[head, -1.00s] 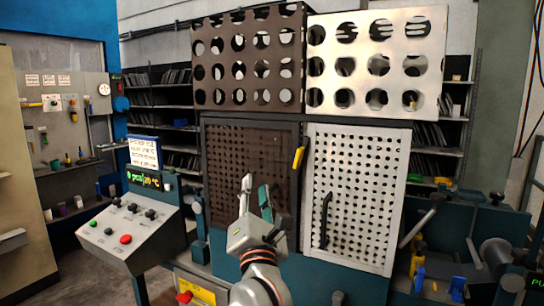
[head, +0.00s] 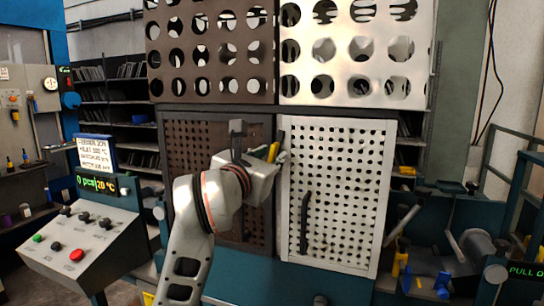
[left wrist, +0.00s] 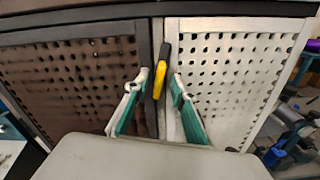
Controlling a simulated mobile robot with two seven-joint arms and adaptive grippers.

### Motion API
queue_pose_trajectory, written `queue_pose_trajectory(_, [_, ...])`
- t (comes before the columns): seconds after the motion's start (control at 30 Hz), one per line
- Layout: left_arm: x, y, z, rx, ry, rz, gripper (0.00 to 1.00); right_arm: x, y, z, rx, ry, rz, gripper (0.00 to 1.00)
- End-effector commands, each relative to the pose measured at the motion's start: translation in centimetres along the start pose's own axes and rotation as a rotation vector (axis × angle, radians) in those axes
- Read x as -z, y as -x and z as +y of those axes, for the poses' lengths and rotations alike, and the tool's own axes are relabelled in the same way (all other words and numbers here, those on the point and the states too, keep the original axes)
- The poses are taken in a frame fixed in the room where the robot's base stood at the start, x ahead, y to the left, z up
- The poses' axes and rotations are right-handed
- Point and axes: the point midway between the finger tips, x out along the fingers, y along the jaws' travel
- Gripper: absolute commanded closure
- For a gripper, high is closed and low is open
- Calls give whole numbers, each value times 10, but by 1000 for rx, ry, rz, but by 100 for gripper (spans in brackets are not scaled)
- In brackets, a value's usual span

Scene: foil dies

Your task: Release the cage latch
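The cage has a dark perforated door (head: 200,140) on the left and a pale perforated door (head: 340,190) on the right. The cage latch (head: 273,152), a yellow handle with a dark upper part, sits at the seam between them. In the left wrist view the latch (left wrist: 160,78) hangs slightly tilted near the top of the seam. My left gripper (head: 258,147) is open in front of it. In the left wrist view its green-padded fingers (left wrist: 157,88) stand apart on either side of the latch, with gaps visible on both sides. My right gripper is not in view.
A black door handle (head: 304,222) stands out from the pale door. A control console (head: 80,245) with buttons is at the left. Perforated panels (head: 355,50) rise above the doors. A machine with levers (head: 470,250) stands at the right.

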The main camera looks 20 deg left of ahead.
Motion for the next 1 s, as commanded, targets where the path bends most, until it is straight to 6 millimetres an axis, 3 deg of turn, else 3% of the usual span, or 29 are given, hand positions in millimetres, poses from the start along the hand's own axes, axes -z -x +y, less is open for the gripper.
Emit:
queue_pose_trajectory(0.2, [0,-18,0,0,0,0,75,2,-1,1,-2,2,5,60])
queue_pose_trajectory(0.47, [0,-20,0,0,0,-1,75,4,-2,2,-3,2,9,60])
queue_pose_trajectory(0.5, [0,-20,0,0,0,-1,78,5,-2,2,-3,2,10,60])
queue_pose_trajectory(0.6, [0,-20,0,-1,0,-1,100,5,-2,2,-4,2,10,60])
queue_pose_trajectory(0.83, [0,-20,-1,1,22,-1,100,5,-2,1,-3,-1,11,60])
queue_pose_trajectory(1.0, [1,-20,-1,2,166,-1,100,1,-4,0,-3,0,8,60])
